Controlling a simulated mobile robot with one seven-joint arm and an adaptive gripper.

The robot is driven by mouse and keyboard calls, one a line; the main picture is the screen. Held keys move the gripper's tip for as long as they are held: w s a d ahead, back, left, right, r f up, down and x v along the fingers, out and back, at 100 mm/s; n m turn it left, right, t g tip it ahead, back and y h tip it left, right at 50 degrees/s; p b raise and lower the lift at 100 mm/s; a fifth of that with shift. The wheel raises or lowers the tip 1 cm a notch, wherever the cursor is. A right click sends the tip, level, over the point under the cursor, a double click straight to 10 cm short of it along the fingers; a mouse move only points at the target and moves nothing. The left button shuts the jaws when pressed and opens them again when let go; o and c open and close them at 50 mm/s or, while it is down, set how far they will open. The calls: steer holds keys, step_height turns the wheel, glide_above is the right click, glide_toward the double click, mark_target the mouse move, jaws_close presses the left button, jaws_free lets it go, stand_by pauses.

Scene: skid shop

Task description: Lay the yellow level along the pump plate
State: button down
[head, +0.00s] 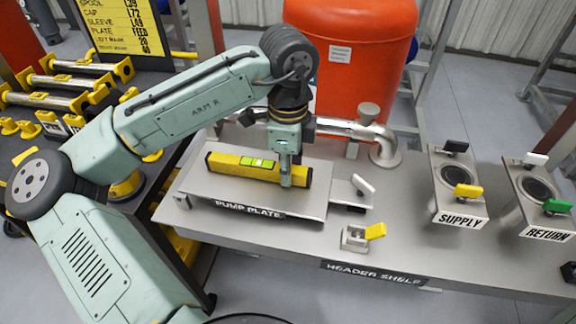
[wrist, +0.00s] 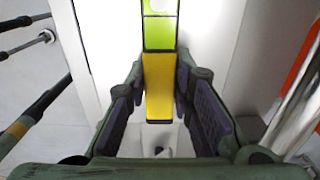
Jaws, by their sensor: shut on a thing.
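The yellow level (head: 228,163), with black ends and a green vial window, is over the pump plate (head: 300,205). It runs roughly along the plate's long direction. I cannot tell whether it rests on the plate or hangs just above it. My gripper (head: 286,181) points down and is shut on the level near its right end. In the wrist view the yellow level (wrist: 159,82) runs between the two fingers (wrist: 162,120) of my gripper, with its green vial farther up. The finger contact is not clear in that view.
The pump plate sits on the header shelf (head: 300,243). A metal pipe (head: 335,128) and an orange tank (head: 355,70) stand close behind.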

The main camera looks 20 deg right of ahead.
steer(key=c, duration=1.3)
jaws_free()
steer(key=shift+c, duration=0.7)
step_height(320, 180, up, 6)
steer(key=p, duration=0.5)
steer(key=shift+f, duration=0.15)
steer(key=shift+r, duration=1.2)
